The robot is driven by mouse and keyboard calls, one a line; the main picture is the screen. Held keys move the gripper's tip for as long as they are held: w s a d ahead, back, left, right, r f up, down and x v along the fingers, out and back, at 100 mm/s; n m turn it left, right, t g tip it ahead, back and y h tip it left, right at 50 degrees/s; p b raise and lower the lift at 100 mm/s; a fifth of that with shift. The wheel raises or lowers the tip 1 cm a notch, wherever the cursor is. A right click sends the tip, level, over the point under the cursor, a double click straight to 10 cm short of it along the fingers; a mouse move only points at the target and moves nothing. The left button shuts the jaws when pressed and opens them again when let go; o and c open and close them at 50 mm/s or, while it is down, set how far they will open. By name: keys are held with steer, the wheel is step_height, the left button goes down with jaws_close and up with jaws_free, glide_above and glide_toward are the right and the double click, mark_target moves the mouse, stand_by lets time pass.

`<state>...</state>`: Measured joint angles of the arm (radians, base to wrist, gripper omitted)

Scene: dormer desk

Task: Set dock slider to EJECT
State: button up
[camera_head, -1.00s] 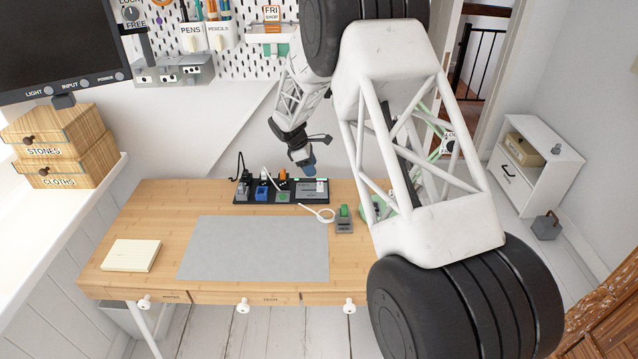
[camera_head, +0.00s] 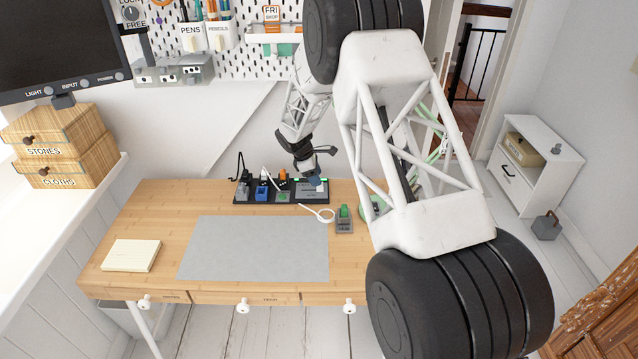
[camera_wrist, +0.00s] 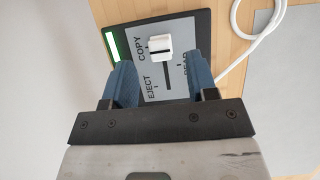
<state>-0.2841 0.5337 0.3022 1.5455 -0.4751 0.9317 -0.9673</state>
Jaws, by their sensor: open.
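The dock (camera_wrist: 177,88) is a grey panel in a black frame, with COPY, READ and EJECT lettered on it. Its white slider knob (camera_wrist: 159,46) is at the top end of the slot in the wrist view, level with COPY; EJECT is by the slot's lower end. In the head view the dock (camera_head: 309,194) is at the right end of the black strip on the desk. My gripper (camera_wrist: 161,66) is open, its blue fingers on either side of the slot, the knob just beyond and between the tips. It hangs over the dock in the head view (camera_head: 316,183). No contact is visible.
A white cable ring (camera_head: 322,215) and a grey device with a green top (camera_head: 344,217) lie close to the dock. Blue and orange items (camera_head: 262,192) stand left of it on the strip. The grey mat (camera_head: 255,248) is clear.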

steer(key=shift+x, duration=1.75)
steer(key=shift+a, duration=0.1)
jaws_close()
